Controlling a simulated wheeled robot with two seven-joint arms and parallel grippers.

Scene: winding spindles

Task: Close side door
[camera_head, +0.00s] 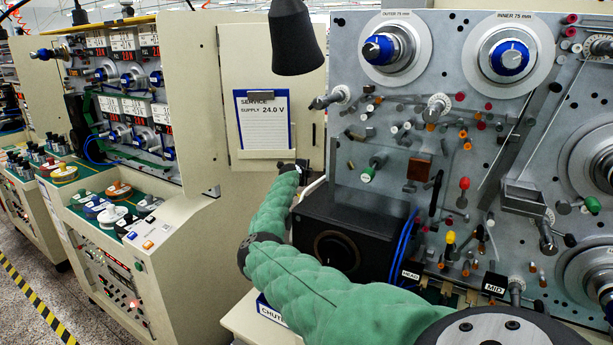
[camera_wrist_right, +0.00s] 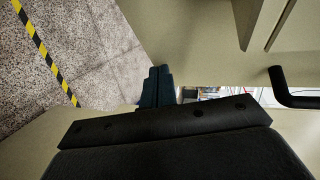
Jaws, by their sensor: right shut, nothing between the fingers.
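The beige side door (camera_head: 245,175) carries a clipboard reading "SERVICE SUPPLY 24.0 V" (camera_head: 262,118) and faces the head camera, to the left of the grey spindle panel. How far it stands open is unclear. My right arm reaches up from the bottom of the head view to the door's lower right, where my right gripper (camera_head: 294,170) is small and partly hidden. In the right wrist view the right gripper (camera_wrist_right: 157,86) is shut and empty, close to beige surfaces. A black bar handle (camera_wrist_right: 290,90) is right of the fingers, apart from them. My left gripper is not in view.
The grey panel (camera_head: 400,110) with spindles, pegs and levers fills the right. A black box (camera_head: 345,235) stands close beside my right arm. A black lamp (camera_head: 296,40) hangs above. Another winding machine (camera_head: 120,110) stands at left. Speckled floor with yellow-black tape (camera_wrist_right: 45,50) is clear.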

